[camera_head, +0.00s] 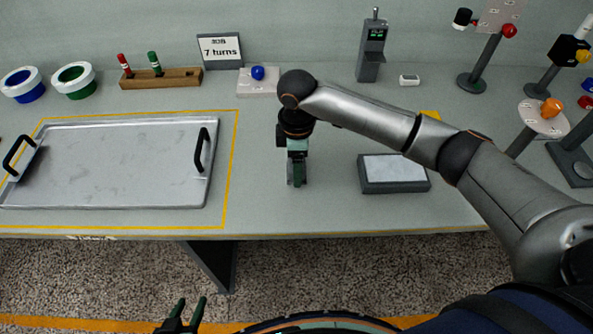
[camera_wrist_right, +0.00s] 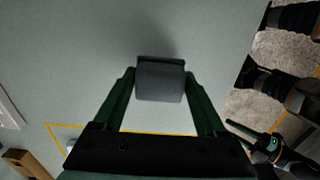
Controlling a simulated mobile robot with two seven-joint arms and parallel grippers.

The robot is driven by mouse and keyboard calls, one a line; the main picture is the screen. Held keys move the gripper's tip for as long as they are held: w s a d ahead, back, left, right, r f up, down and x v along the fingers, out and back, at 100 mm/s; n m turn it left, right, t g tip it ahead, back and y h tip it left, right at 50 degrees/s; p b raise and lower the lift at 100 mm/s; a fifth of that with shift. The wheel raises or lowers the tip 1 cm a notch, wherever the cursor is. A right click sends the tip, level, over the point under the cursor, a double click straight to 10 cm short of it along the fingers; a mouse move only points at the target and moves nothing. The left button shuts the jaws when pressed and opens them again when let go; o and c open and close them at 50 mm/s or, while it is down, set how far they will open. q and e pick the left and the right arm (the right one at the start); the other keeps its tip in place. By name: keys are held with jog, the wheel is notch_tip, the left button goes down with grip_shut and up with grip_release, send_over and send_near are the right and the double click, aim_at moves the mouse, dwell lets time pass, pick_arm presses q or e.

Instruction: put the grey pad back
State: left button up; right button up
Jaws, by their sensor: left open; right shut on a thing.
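My right gripper (camera_head: 297,182) points down over the middle of the table, to the right of the yellow-outlined tray area. It is shut on the grey pad, a small dark grey block that shows between the fingertips in the right wrist view (camera_wrist_right: 160,80). In the head view the fingers mostly hide the pad. A soft shadow lies beside it on the table; I cannot tell whether it touches. My left gripper (camera_head: 183,316) is open and empty at the bottom of the head view, in front of the table.
A metal tray (camera_head: 110,165) with black handles lies left. A dark grey box with a pale top (camera_head: 394,186) sits right of my right gripper. Behind stand a wooden peg block (camera_head: 160,78), a "7 turns" sign (camera_head: 220,50) and a white base with a blue knob (camera_head: 258,74).

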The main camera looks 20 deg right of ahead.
jog(key=shift+a+f, duration=0.1)
jog(key=shift+f, duration=1.2)
jog(key=o, duration=1.4)
jog(key=shift+f, duration=0.1)
notch_tip(320, 180, up, 12)
jog(key=shift+r, duration=0.15)
